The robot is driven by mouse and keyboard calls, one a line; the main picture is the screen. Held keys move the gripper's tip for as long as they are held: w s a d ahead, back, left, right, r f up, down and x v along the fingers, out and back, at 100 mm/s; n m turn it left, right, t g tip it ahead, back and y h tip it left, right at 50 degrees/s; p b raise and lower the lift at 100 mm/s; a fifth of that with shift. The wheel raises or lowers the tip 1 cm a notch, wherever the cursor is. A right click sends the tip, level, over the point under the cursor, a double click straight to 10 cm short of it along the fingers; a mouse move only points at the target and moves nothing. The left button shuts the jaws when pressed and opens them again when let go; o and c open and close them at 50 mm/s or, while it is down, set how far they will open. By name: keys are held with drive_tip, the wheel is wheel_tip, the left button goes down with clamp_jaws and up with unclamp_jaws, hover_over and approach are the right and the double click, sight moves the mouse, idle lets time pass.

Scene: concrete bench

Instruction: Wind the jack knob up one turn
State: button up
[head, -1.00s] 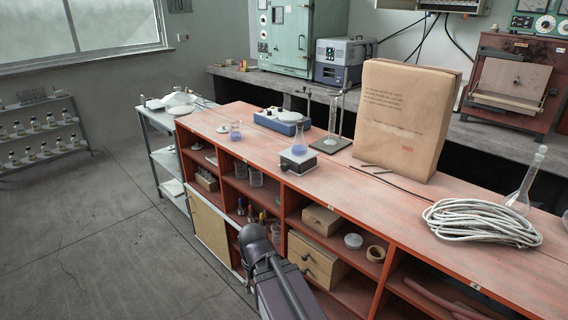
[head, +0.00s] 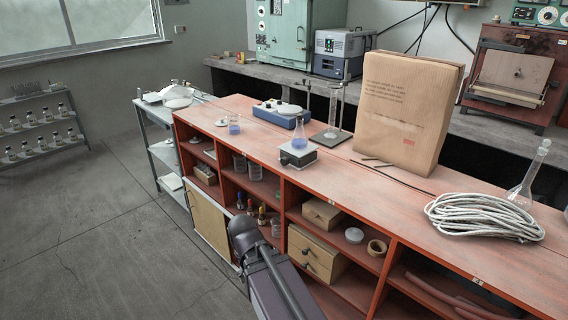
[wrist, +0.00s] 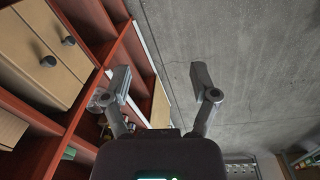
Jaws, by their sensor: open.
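The lab jack (head: 298,156), a small box with a pale top and dark front, stands on the red bench top near its front edge in the head view. Its small knob (head: 284,161) shows at the front left. A conical flask with blue liquid (head: 299,141) stands on the jack. My gripper (wrist: 160,84) is open and empty in the wrist view, its two fingers spread wide, with bare floor and shelf fronts beyond. In the head view my arm is low in front of the bench shelves, well apart from the jack; the fingers are not visible there.
A large paper parcel (head: 405,115) and coiled rope (head: 480,217) are to the right. Wooden drawers (head: 316,254) with dark knobs sit below. The floor at left is clear.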

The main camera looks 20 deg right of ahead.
drive_tip(key=w+d+r+n+h, duration=0.2)
drive_tip(key=w+d+n+h, duration=0.2)
drive_tip(key=w+d+n, duration=0.1)
drive_tip(key=n+t+h, duration=0.6)
drive_tip(key=n+h, duration=0.6)
drive_tip(key=n, duration=0.8)
approach(283, 162)
drive_tip(key=v, duration=0.4)
drive_tip(key=shift+w, duration=0.1)
drive_tip(key=shift+d, duration=0.15)
drive_tip(key=shift+x, duration=6.8)
clamp_jaws()
